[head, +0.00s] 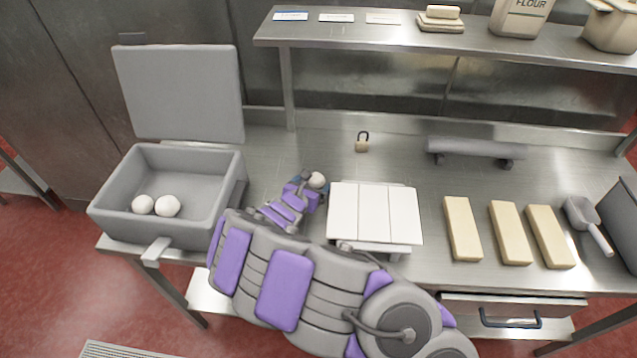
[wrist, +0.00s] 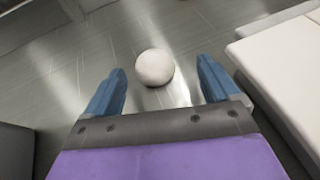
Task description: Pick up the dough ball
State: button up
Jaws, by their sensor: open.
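A white dough ball (head: 317,180) lies on the steel table, between the grey bin and the white-topped stand. In the wrist view the dough ball (wrist: 154,67) sits just beyond and between the two blue fingertips. My gripper (wrist: 160,85) is open and empty, with a finger on either side of the gap. Two more white balls (head: 155,205) lie inside the open grey bin (head: 215,165).
The white-topped stand (head: 375,213) is close on the gripper's right. Three pale blocks (head: 462,228), a scoop (head: 585,217) and a grey roller (head: 475,148) are further right. A small padlock-like item (head: 362,142) stands behind. A shelf (head: 450,45) overhangs the back.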

aim_at(310, 182)
jog(key=shift+w+a+f, duration=0.3)
jog(key=shift+w, duration=0.1)
jog(key=w+f, duration=0.1)
jog(key=w+f+b, duration=0.1)
jog(key=shift+w+a, duration=0.15)
jog(key=shift+w, duration=0.25)
jog(key=shift+w+d+f+b, duration=0.1)
jog(key=shift+w+d+b, duration=0.3)
jog(key=shift+w+d, duration=0.35)
jog(key=shift+d, duration=0.35)
jog(key=shift+a, duration=0.7)
jog(key=c, duration=0.6)
jog(key=shift+d, duration=0.45)
jog(key=c, duration=0.5)
